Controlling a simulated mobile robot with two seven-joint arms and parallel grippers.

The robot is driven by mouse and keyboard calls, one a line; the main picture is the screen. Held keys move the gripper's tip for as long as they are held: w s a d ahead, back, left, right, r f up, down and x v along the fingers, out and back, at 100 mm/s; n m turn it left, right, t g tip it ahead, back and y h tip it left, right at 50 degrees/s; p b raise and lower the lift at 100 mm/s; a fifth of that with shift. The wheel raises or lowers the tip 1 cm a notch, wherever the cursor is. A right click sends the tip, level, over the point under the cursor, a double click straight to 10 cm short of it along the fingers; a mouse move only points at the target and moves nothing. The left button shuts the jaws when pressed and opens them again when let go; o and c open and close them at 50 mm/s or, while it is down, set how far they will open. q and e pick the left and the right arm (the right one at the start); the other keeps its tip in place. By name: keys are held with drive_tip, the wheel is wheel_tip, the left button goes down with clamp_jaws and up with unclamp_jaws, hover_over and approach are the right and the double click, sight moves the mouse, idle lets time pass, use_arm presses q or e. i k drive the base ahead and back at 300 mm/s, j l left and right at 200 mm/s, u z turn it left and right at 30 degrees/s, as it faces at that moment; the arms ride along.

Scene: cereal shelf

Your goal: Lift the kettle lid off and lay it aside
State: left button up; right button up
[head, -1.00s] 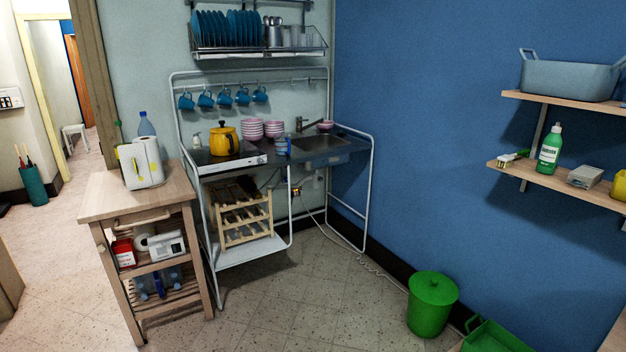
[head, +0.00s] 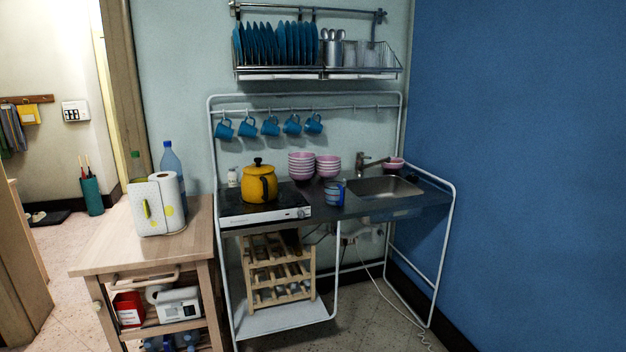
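The yellow kettle (head: 259,187) stands upright on the black-topped hob (head: 265,214) at the left of the sink unit. Neither of my grippers shows in the head view.
Stacked pink bowls (head: 301,166), a blue cup (head: 334,191) and the sink (head: 384,187) are right of the kettle. Blue mugs (head: 270,126) hang behind. A wooden trolley (head: 110,256) with a paper towel roll stands left. Floor shows below right.

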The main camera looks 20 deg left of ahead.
sight(258, 170)
drive_tip(key=i+u, duration=0.15)
drive_tip(key=i, duration=0.3)
drive_tip(key=i+l+u, duration=0.1)
drive_tip(key=i, duration=0.35)
drive_tip(key=i+l+u, duration=0.15)
drive_tip(key=i, duration=0.3)
drive_tip(key=i+l+u, duration=0.45)
drive_tip(key=i, duration=0.2)
drive_tip(key=i+l+u, duration=0.5)
drive_tip(key=i, duration=0.05)
